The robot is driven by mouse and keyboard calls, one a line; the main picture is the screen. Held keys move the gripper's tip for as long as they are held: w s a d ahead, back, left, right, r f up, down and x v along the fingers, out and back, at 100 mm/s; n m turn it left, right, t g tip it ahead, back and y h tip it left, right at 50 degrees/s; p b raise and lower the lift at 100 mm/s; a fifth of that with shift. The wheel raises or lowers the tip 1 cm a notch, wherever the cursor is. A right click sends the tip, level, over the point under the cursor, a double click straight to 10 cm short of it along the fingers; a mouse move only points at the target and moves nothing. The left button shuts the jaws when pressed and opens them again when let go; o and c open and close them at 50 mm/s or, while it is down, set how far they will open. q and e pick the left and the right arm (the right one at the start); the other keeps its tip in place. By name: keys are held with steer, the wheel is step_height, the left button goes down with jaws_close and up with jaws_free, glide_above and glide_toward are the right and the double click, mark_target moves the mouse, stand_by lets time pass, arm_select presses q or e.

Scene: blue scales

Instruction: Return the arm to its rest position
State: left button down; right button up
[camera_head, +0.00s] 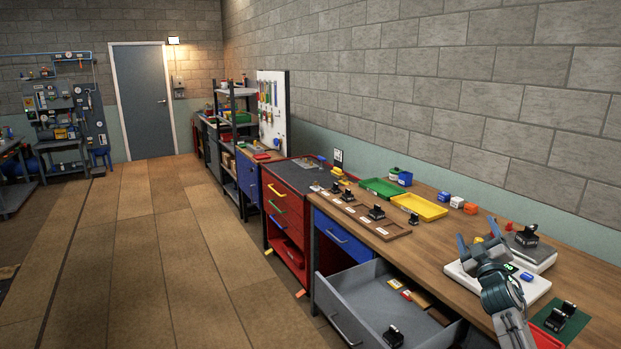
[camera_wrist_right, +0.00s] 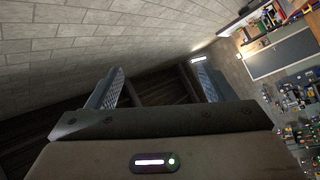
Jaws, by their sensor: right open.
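My right arm comes in from the lower right. My left gripper is not in view.
A grey drawer (camera_head: 365,288) stands pulled out below the bench, with small items inside. A yellow tray (camera_head: 419,207), a green tray (camera_head: 382,188) and a brown divided tray (camera_head: 383,231) lie on the bench. A green mat (camera_head: 573,327) is at the lower right. The floor at left is clear.

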steer(key=s+f+m+g+b, duration=0.1)
steer(key=s+f+m+g, duration=0.25)
steer(key=f, duration=1.15)
steer(key=s+f+m+g, duration=0.2)
steer(key=f+m+g, duration=0.15)
steer(key=f, duration=1.15)
steer(key=s+a+f+g+b, duration=0.1)
steer(key=s+f, duration=0.5)
steer(key=f, duration=0.3)
steer(key=s+a+f+g, duration=0.1)
steer(key=s+f+g, duration=0.1)
steer(key=s+f, duration=0.5)
steer(key=s+a+f+g+b, duration=0.1)
steer(key=s+f, duration=0.3)
steer(key=f, duration=0.7)
steer(key=s+a+f+g+b, duration=0.1)
steer(key=s+a+f+g, duration=0.15)
steer(key=s+f, duration=0.85)
steer(key=s+a+f+g, duration=0.25)
steer(key=s+f, duration=0.55)
steer(key=s, duration=0.6)
steer(key=s+a+f+g, duration=0.2)
steer(key=s+f, duration=0.1)
steer(key=s, duration=0.9)
steer(key=s+a+f+m+g+y+b, duration=0.1)
steer(key=s+f, duration=0.3)
steer(key=s, duration=0.9)
steer(key=shift+s+a+g, duration=0.3)
steer(key=shift+a+g, duration=0.3)
steer(key=shift+a, duration=0.1)
